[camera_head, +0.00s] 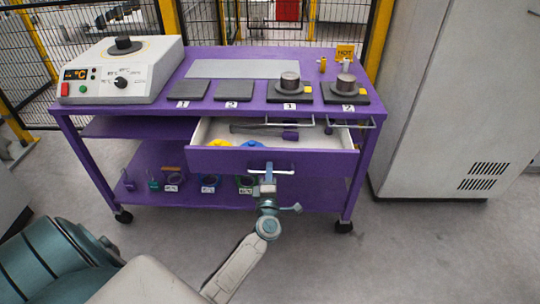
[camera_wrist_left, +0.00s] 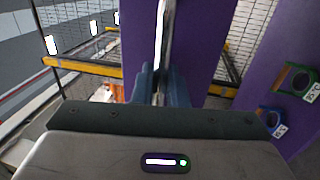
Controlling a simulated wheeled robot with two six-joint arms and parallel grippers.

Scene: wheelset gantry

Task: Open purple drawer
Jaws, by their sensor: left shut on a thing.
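The purple drawer (camera_head: 230,160) of the purple cart is pulled out toward me, and its white inside shows. Its metal handle (camera_head: 285,172) sits at the middle of the drawer front. My left gripper (camera_head: 267,176) is shut on this handle. In the left wrist view the handle bar (camera_wrist_left: 163,40) runs between the two fingers of my left gripper (camera_wrist_left: 160,88), with the purple drawer front (camera_wrist_left: 203,45) behind. Inside the drawer lie a yellow thing (camera_head: 218,143), a blue thing (camera_head: 252,144) and a dark tool (camera_head: 262,130). My right gripper is not in view.
Small labelled items stand on the lower shelf (camera_head: 225,197). A grey cabinet (camera_head: 440,100) is at the right. The floor in front is free.

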